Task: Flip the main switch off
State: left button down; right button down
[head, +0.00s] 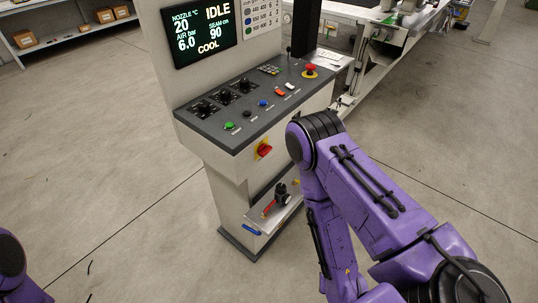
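The main switch appears to be the red rotary handle on a yellow plate (264,150), on the front face of the control console (205,150) below its sloped panel. Its handle sits tilted, and I cannot read its markings. My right arm stands close to the right of the console, its links covering part of the front. My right gripper is not in view. Only a part of my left arm shows at the bottom left corner, and my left gripper is not in view.
The display (200,33) reads IDLE and COOL. The panel carries black knobs, coloured buttons and a red emergency stop (310,70). Below the switch is a ledge with a black regulator and red lever (268,208), and a blue handle (252,230). The floor left of the console is clear.

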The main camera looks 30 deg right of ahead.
aim_at(264, 150)
jog(key=z, duration=1.05)
jog(key=i, duration=0.4)
jog(key=u, duration=0.7)
